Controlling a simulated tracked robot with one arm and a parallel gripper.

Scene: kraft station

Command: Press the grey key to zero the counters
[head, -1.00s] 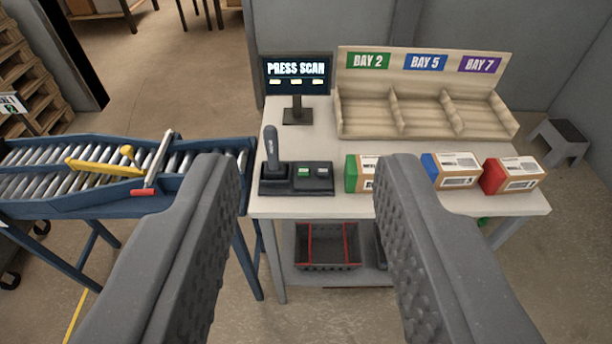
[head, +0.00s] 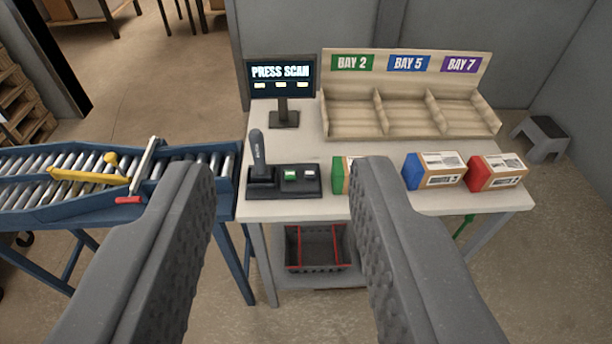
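A black key panel (head: 266,190) lies near the front left of the white table. It carries a green key (head: 290,176) and, to its right, a light grey key (head: 309,174). A scanner (head: 257,158) stands upright in the holder at the panel's left. The panel shows between the fingertips, and I see no contact.
Three boxes, green (head: 341,174), blue (head: 432,169) and red (head: 495,171), stand on the table (head: 350,150) right of the panel. My right finger partly hides the green one. A wooden bay rack (head: 415,118) stands behind. A roller conveyor (head: 60,208) is at left.

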